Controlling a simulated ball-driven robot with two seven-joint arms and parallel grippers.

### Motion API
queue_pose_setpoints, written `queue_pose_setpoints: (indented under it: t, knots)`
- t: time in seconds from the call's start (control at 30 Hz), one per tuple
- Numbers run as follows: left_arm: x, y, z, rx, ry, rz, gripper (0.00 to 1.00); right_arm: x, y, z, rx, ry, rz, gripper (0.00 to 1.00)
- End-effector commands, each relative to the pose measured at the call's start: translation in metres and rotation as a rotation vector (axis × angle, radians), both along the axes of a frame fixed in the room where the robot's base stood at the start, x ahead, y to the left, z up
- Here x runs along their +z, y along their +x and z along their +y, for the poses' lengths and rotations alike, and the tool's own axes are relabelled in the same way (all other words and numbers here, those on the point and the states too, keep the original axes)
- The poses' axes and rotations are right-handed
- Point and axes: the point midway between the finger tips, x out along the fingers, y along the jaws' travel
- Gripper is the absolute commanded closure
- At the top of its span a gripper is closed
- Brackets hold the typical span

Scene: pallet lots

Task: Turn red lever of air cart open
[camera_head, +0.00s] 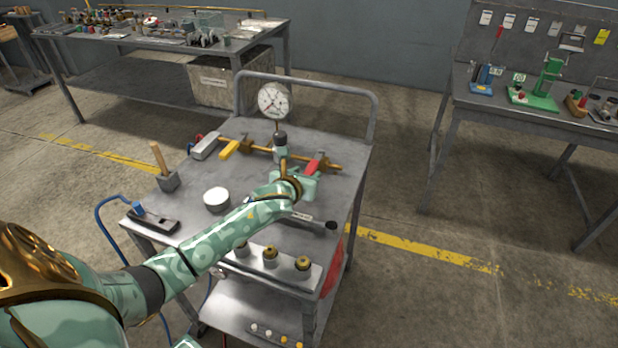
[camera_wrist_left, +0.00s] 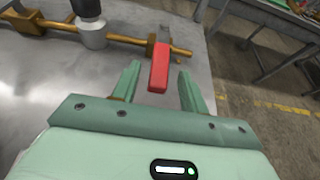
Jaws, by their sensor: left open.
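The air cart (camera_head: 345,150) is a grey metal cart with a brass pipe across its top. The red lever (camera_head: 312,167) sits on a brass valve at the right part of the pipe; it also shows in the left wrist view (camera_wrist_left: 159,68). A yellow lever (camera_head: 230,149) is on the pipe's left part. My left gripper (camera_head: 305,183) is at the red lever. In the left wrist view my left gripper (camera_wrist_left: 157,85) is open, with the lever's near end between or just above its two fingers. I cannot tell whether they touch it. My right gripper is not in view.
A pressure gauge (camera_head: 274,101) stands upright on the pipe. A wooden-handled mallet (camera_head: 165,170), a white round cap (camera_head: 216,199) and several brass fittings (camera_head: 270,256) are on the cart. Workbenches stand behind and at the right (camera_head: 455,100).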

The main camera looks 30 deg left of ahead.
Motion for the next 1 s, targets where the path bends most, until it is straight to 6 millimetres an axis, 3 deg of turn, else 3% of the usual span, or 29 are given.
queue_pose_setpoints:
  t: [0.17, 0.47, 0.6, 0.63, 1.0]
  knots:
    - [-0.007, 0.014, 0.003, 0.000, -0.001, 0.000, 0.56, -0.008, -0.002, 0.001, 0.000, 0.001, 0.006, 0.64]
    - [-0.006, 0.016, 0.004, 0.000, -0.001, 0.000, 0.56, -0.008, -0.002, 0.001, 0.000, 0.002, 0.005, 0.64]
    - [-0.006, 0.016, 0.004, 0.000, -0.001, 0.000, 0.95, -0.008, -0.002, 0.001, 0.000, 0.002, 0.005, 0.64]
    - [-0.006, 0.016, 0.004, 0.000, 0.000, 0.000, 1.00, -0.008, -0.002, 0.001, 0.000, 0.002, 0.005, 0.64]
    - [-0.005, 0.022, 0.002, 0.031, -0.001, -0.001, 1.00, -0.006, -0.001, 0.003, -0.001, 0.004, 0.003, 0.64]
